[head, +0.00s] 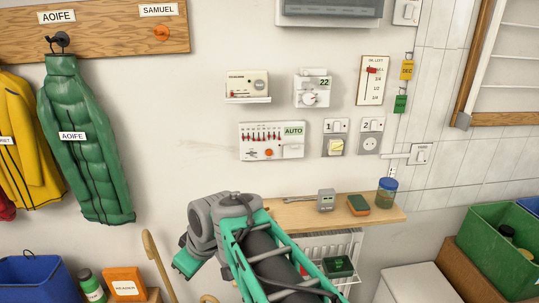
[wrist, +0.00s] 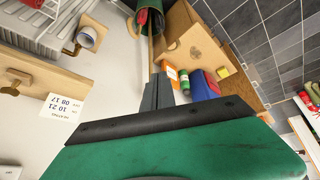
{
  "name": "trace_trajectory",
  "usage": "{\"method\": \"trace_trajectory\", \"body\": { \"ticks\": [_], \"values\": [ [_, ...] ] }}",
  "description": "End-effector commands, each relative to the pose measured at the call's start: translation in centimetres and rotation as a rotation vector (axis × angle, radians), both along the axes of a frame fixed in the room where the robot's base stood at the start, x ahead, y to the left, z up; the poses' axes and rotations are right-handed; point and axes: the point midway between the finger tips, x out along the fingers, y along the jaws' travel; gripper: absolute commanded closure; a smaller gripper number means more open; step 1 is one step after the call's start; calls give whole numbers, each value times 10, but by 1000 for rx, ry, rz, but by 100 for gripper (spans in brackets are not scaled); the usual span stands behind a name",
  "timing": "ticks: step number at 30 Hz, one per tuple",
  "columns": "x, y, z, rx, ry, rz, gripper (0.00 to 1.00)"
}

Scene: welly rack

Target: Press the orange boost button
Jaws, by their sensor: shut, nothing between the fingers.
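The orange boost button (head: 268,153) is a small round orange knob low on the white control panel (head: 246,141) on the wall. The panel has a row of red and dark sliders and a green AUTO display (head: 293,131). My gripper (wrist: 157,88) shows in the wrist view as dark fingers shut together with nothing between them. In the head view my grey wrist and green hand are below and left of the panel, well apart from the button. The fingertips cannot be made out there. The button cannot be made out in the wrist view.
A wooden shelf (head: 285,216) with a small grey device, an orange-and-green item and a jar (head: 386,191) juts out below the panel. A thermostat (head: 312,92), switches and sockets surround the panel. A green jacket (head: 85,140) hangs at left. The wall left of the panel is bare.

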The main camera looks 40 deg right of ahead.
Motion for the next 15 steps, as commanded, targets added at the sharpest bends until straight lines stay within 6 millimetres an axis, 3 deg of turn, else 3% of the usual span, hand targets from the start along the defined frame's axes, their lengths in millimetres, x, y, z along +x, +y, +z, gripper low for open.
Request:
{"method": "trace_trajectory", "body": {
  "ticks": [1,3,6,9,12,15],
  "values": [
    [22,-28,10,-24,-63,59,100],
    [49,-66,29,-82,-173,179,100],
    [72,-127,56,-197,-330,334,100],
    [74,-191,81,-347,-476,465,100],
    [61,-243,103,-503,-589,565,100],
    [44,-276,118,-625,-658,632,100]
  ]
}}
